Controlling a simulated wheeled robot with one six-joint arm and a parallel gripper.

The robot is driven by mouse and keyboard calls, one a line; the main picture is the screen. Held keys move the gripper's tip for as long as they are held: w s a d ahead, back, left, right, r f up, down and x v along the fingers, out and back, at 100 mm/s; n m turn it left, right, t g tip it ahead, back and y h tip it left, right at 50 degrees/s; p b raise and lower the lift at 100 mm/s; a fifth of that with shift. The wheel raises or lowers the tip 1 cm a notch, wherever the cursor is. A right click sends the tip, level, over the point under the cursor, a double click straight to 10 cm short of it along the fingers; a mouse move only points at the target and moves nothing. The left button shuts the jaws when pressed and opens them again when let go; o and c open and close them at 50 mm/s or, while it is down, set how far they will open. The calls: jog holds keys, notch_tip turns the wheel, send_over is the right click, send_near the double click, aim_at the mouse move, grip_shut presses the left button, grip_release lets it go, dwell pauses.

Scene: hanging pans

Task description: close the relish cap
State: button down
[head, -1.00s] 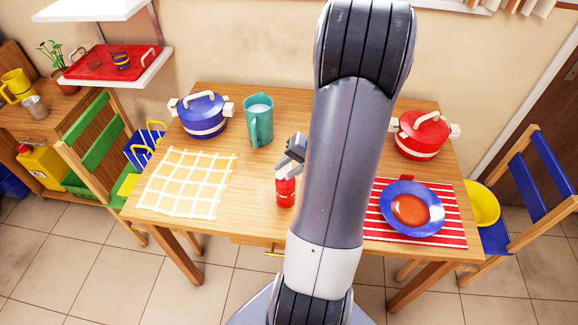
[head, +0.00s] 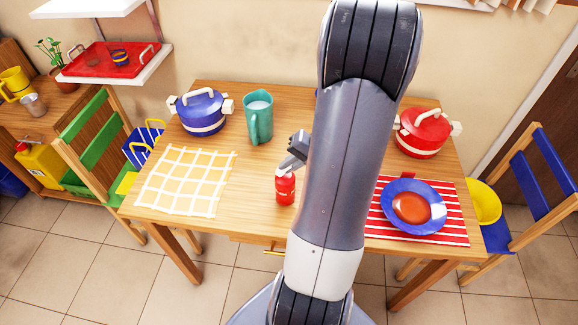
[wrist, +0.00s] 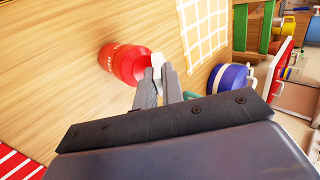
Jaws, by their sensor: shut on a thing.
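The relish bottle (head: 285,189) is red and stands upright on the table, left of my arm in the head view. It also shows in the wrist view (wrist: 122,62). Its white cap (wrist: 158,60) is at the top, between the tips of my fingers. My gripper (head: 286,168) reaches down to the bottle's top from the upper right and is shut on the cap. In the wrist view, my gripper (wrist: 160,72) shows two grey fingers close together at the cap. Whether the cap is fully seated cannot be seen.
On the wooden table (head: 260,215), a teal pitcher (head: 259,120) and blue pot (head: 202,112) stand behind. A yellow checked mat (head: 187,181) lies left. A blue plate (head: 412,207) on a striped mat and a red pot (head: 422,134) are right. Table around the bottle is clear.

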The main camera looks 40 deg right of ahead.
jog(key=b, duration=0.1)
jog(key=f+t+b, duration=0.1)
jog(key=b, duration=0.1)
jog(key=shift+s+d+f+y, duration=0.1)
jog(key=shift+s+d+y, duration=0.15)
jog(key=shift+y, duration=0.15)
jog(key=shift+s+t+y+b, duration=0.1)
jog(key=shift+t+y+b, duration=0.3)
jog(key=shift+b, duration=0.2)
jog(key=shift+r, duration=0.2)
jog(key=c, duration=1.5)
grip_release()
